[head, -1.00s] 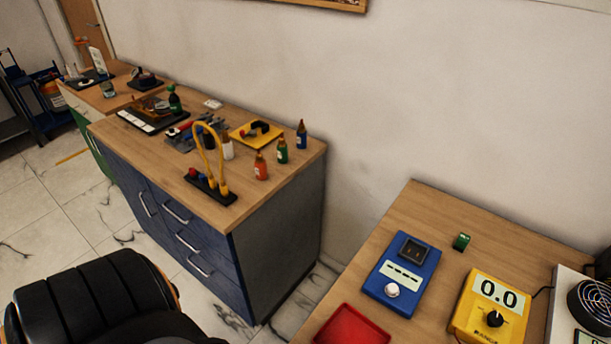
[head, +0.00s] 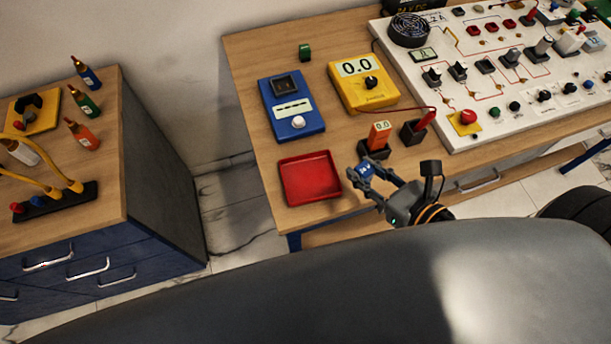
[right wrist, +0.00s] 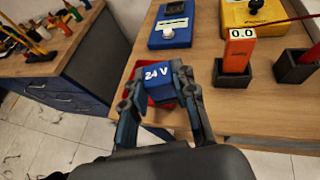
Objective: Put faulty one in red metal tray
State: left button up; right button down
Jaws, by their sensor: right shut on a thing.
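My right gripper (head: 366,180) is shut on a small blue block (head: 366,167) at the front edge of the workbench. In the right wrist view the gripper (right wrist: 158,92) has a finger on each side of the blue block (right wrist: 157,80), which is marked "24 V". The red metal tray (head: 310,178) lies to the left of the gripper on the bench and looks empty. In the right wrist view the block and fingers partly cover the red tray (right wrist: 142,67). My left gripper is not in view.
Behind the gripper stand an orange meter (head: 379,136) in a black holder and another black holder (head: 410,133) with a red probe. A blue tester (head: 293,106), yellow multimeter (head: 363,82) and white circuit panel (head: 460,130) occupy the bench. A gap separates the drawer cabinet (head: 150,190).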

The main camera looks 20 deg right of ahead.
jog(key=shift+b+x, duration=0.35)
jog(key=shift+x, duration=0.55)
jog(key=w+a+f+p, duration=0.2)
jog(key=w+a, duration=0.1)
jog(key=a, duration=0.1)
send_over(312, 181)
notch_tip(312, 181, down, 6)
jog(key=shift+a+f, duration=0.1)
notch_tip(312, 181, down, 3)
jog(key=shift+r, duration=0.25)
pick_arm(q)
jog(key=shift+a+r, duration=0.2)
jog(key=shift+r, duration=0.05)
pick_arm(e)
jog(key=shift+f, duration=0.25)
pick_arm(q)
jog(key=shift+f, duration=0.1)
pick_arm(e)
jog(key=shift+f, duration=0.15)
jog(key=c, duration=1.1)
grip_release()
jog(key=shift+o, duration=0.2)
